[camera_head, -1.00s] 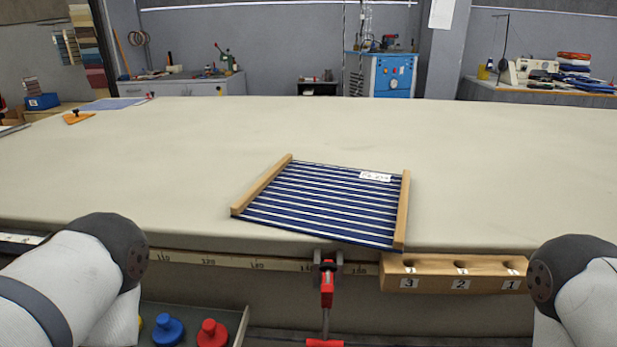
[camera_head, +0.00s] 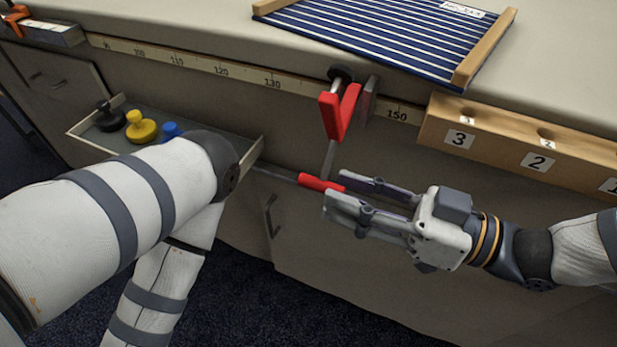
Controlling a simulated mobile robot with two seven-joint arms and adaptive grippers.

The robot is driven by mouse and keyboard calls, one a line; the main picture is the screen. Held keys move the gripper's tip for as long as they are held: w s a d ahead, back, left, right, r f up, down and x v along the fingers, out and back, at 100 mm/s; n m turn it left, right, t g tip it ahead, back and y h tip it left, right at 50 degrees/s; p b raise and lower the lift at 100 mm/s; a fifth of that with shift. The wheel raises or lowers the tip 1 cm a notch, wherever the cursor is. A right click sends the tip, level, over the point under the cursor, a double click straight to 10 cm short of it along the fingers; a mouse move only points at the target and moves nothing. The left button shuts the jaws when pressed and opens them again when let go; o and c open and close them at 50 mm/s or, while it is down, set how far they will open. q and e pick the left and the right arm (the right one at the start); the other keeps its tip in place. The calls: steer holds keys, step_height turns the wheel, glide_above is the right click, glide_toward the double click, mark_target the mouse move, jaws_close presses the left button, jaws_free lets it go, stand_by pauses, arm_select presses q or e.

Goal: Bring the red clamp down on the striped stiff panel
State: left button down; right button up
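The red clamp (camera_head: 341,112) hangs at the table's front edge, below the panel's near edge. Its dark pad (camera_head: 340,74) shows at the edge, and its red handle (camera_head: 320,183) sticks out low on a thin bar. The blue-and-white striped panel (camera_head: 385,35) lies on the tabletop between two wooden strips. My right gripper (camera_head: 335,188) comes in from the right with its fingers apart, tips beside the handle's right end. I cannot tell whether they touch it. My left arm crosses the lower left, and its gripper is out of view.
A wooden block (camera_head: 500,140) with numbered holes is fixed to the table front, right of the clamp. A measuring tape (camera_head: 225,72) runs along the front. An open drawer (camera_head: 255,155) holding black, yellow and blue knobs stands at the left, partly behind my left arm.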

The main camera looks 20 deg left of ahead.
mark_target(318, 185)
steer(key=a, duration=0.7)
steer(key=shift+w, duration=0.15)
steer(key=shift+c, duration=0.6)
jaws_close()
